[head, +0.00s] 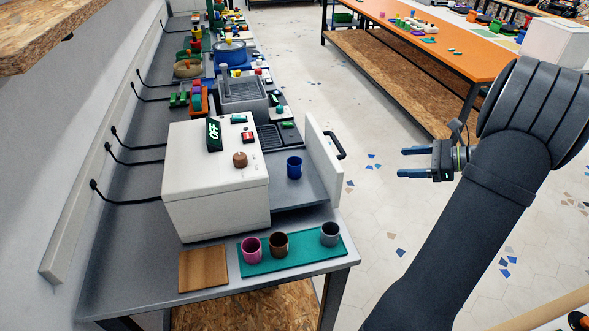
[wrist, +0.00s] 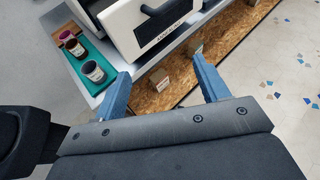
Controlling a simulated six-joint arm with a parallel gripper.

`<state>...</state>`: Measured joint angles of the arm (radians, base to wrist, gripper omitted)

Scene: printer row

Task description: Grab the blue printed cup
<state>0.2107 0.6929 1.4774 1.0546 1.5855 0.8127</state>
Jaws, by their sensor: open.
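The blue cup (head: 294,167) stands upright on the grey surface at the right side of the white printer (head: 215,180), behind an open white door panel (head: 323,160) with a black handle. My gripper (head: 400,162) is open and empty, out over the floor to the right of the bench, apart from the cup and the door. In the wrist view my gripper (wrist: 165,88) shows two blue fingers spread wide with nothing between them. The blue cup does not show in the wrist view; the printer's white panel and black handle (wrist: 165,18) are there.
A teal mat (head: 300,255) at the bench's front holds a magenta cup (head: 251,248), a brown cup (head: 278,244) and a grey cup (head: 330,234). A wooden board (head: 203,269) lies left of it. Open floor lies between the bench and an orange table (head: 440,50).

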